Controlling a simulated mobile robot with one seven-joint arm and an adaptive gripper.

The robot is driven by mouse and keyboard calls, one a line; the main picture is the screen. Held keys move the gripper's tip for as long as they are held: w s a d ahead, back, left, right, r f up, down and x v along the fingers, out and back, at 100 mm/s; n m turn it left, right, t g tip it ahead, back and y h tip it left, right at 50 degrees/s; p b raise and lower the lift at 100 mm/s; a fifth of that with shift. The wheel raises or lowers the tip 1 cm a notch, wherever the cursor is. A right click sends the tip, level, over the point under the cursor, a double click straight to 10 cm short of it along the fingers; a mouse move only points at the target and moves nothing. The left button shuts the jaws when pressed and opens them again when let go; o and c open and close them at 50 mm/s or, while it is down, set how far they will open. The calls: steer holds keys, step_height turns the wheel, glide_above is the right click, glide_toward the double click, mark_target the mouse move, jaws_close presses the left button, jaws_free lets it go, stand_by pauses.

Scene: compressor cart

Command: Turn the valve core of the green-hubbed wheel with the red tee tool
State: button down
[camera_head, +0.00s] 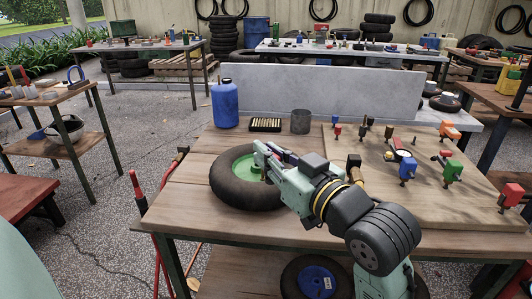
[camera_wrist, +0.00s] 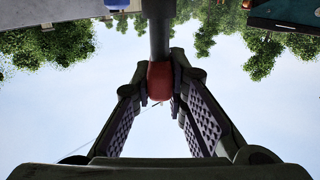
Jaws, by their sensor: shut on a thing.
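The wheel (camera_head: 222,190) with the green hub (camera_head: 243,172) lies flat on the wooden bench, a dark tyre around the hub. My gripper (camera_head: 262,156) reaches over the hub from the right and hides part of it. In the wrist view, my gripper (camera_wrist: 160,85) is shut on the red tee tool (camera_wrist: 160,72), whose red part sits between the ridged finger pads. A dark shaft (camera_wrist: 159,35) runs from it to the top edge of that view. The tool's tip and the valve core are hidden, so I cannot tell whether they touch.
A blue canister (camera_head: 225,104), a black tray (camera_head: 265,125) and a grey cup (camera_head: 300,122) stand behind the wheel. A wooden board (camera_head: 440,200) at right carries several coloured tools. A grey upright panel (camera_head: 330,92) closes the bench's back. Bare wood lies left of the wheel.

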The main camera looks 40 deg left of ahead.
steer(key=b, duration=0.1)
steer(key=f+b, duration=0.1)
steer(key=shift+s+d+b, duration=0.3)
steer(key=shift+d+b, duration=0.05)
steer(key=shift+b, duration=0.05)
step_height(320, 180, up, 6)
steer(key=s+d+p, duration=0.1)
steer(key=s+d, duration=0.1)
steer(key=s, duration=0.1)
steer(key=shift+d, duration=0.3)
steer(key=shift+r, duration=0.1)
